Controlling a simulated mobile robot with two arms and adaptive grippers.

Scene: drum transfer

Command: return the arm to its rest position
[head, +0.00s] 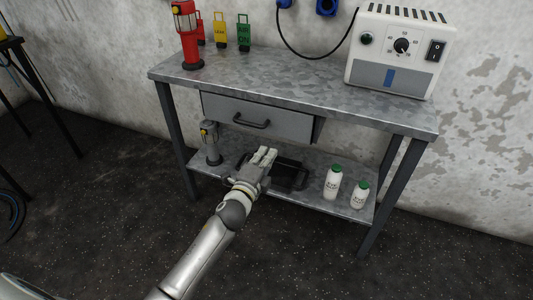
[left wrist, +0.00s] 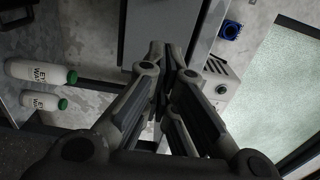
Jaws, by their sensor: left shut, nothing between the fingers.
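My left gripper (head: 265,158) is shut and empty. In the head view it is in front of the metal workbench (head: 290,84), below the drawer (head: 258,118) and over the near side of the lower shelf. The left wrist view shows its fingers (left wrist: 167,65) together with nothing held. Behind and below it, a black tray (head: 287,178) lies on the lower shelf, partly hidden by the gripper. My right gripper is not in view.
Two white bottles with green caps, one taller (head: 332,182) and one shorter (head: 359,195), stand at the shelf's right. A grey and yellow device (head: 211,143) stands at its left. A red device (head: 188,35) and a white control box (head: 398,50) stand on top. The floor in front is clear.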

